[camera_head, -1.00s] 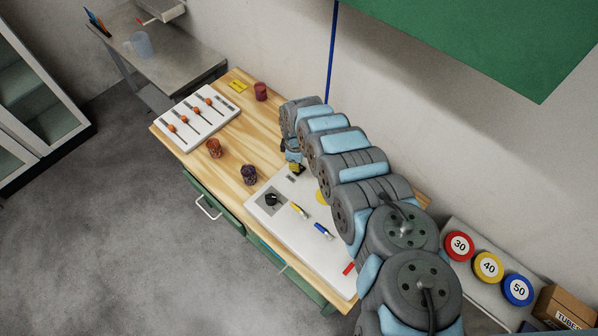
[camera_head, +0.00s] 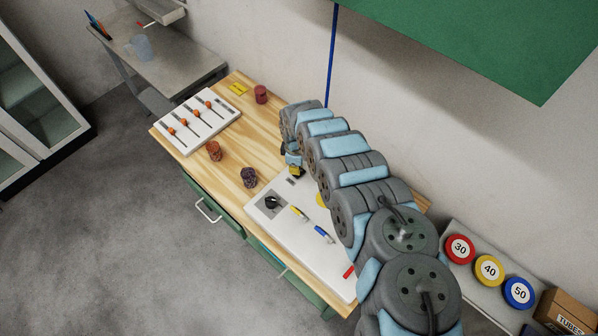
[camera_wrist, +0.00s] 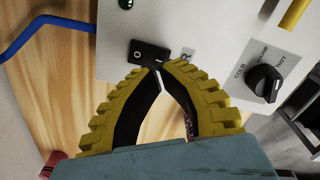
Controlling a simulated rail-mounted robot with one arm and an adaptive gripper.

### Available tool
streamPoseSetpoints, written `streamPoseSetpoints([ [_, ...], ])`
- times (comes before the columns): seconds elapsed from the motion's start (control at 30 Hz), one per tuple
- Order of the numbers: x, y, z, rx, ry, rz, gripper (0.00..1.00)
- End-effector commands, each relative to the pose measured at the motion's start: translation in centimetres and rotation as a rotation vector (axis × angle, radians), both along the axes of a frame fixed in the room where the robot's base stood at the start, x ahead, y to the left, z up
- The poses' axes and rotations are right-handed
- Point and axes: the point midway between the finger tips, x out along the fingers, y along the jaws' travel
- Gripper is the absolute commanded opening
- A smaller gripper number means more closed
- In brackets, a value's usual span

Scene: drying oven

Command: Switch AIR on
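A black rocker switch (camera_wrist: 148,52) with a white circle mark sits on the white panel (camera_wrist: 215,22) in the wrist view. Beside it is a label (camera_wrist: 186,57) of which only an "R" shows; the rest is hidden by my fingers. My gripper (camera_wrist: 160,68) has ridged yellow fingers that bow out and meet at the tips, with nothing seen held. The tips are close to the switch's lower edge; I cannot tell whether they touch it. In the head view my gripper (camera_head: 294,169) is low over the panel's upper-left corner (camera_head: 276,183).
A black COLD/HOT knob (camera_wrist: 265,82) is right of the switch. Yellow (camera_head: 300,213) and blue (camera_head: 323,234) handles are further along the panel. A dark jar (camera_head: 249,177) and red-brown jar (camera_head: 214,151) stand on the wooden bench, beside a white slider board (camera_head: 188,133).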

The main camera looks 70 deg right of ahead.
Motion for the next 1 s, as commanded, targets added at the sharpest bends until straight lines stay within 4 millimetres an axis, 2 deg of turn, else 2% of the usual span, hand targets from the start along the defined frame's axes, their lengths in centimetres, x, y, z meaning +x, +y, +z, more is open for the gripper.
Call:
streamPoseSetpoints([
  [1.0, 0.01, 0.0, -0.65, 0.0, 0.0, 0.0, 0.0],
])
